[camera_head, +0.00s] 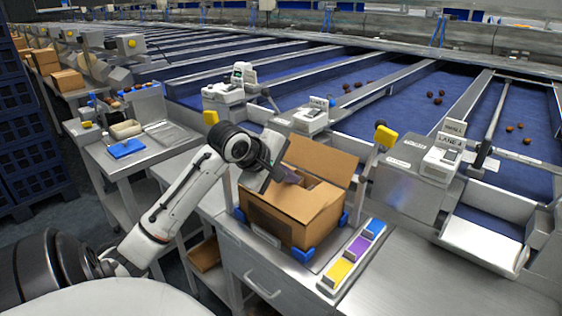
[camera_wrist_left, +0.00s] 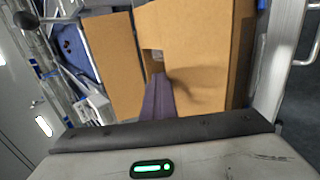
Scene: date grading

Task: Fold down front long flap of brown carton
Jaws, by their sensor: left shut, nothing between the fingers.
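The brown carton (camera_head: 283,228) stands in a holder with blue corner pieces on the steel bench. Its back long flap (camera_head: 322,160) stands up, leaning backward. A panel on the near side of the carton's top (camera_head: 303,203) lies close to flat, with a dark gap behind it. My left gripper (camera_head: 291,178) is shut and empty, reaching in from the left over the carton's top. In the left wrist view the closed fingers (camera_wrist_left: 158,100) are over the brown panel (camera_wrist_left: 208,55), by a small notch-like gap; I cannot tell whether they touch. My right gripper is not in view.
A tray with yellow, purple and blue blocks (camera_head: 357,252) lies right of the carton. A yellow-topped post (camera_head: 384,135) and the lane 4 machine (camera_head: 430,165) stand behind and right. A side bench with a blue item (camera_head: 126,148) is at left. Bare steel bench (camera_head: 400,280) lies front right.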

